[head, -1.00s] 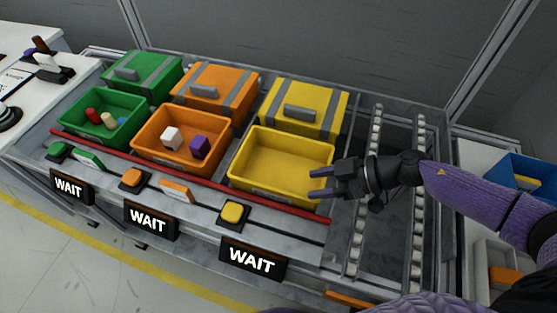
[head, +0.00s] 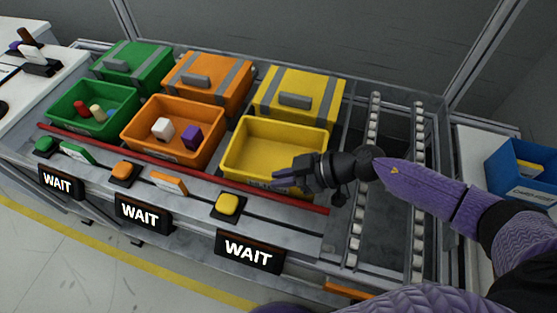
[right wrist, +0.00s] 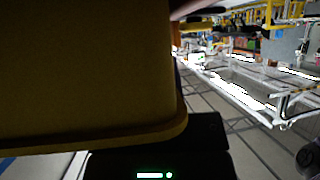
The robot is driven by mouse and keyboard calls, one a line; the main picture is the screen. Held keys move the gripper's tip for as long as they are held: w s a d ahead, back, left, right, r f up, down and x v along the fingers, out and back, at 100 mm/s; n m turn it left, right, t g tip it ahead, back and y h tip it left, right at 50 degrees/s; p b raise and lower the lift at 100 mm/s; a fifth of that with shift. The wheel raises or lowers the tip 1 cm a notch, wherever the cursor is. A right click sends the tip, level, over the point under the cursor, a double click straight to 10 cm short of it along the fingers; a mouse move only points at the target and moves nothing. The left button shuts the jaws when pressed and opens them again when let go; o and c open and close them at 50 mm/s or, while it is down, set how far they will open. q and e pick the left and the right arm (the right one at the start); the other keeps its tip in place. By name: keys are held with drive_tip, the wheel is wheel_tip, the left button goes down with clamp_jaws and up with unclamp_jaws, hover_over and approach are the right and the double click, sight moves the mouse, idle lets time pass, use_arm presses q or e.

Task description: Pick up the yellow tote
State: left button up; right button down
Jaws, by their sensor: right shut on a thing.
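The yellow tote (head: 262,145) is open and empty and sits in the row of bins at the front of the module, right of the orange one. My right gripper (head: 278,179) is at the tote's front wall near its right end, with its fingers pointing left, shut on the tote. The fingers and hand hide part of the tote's front and front right corner. In the right wrist view the tote (right wrist: 85,75) fills the upper left as a dark yellow-brown surface, very close. The jaw contact is hidden there. My left gripper is not in view.
A closed yellow box (head: 300,98) stands right behind the tote. The orange bin (head: 140,127) with two cubes is at its left. A red bar (head: 200,173) runs along the front, above a yellow button (head: 228,205). An empty roller track (head: 385,210) lies to the right.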

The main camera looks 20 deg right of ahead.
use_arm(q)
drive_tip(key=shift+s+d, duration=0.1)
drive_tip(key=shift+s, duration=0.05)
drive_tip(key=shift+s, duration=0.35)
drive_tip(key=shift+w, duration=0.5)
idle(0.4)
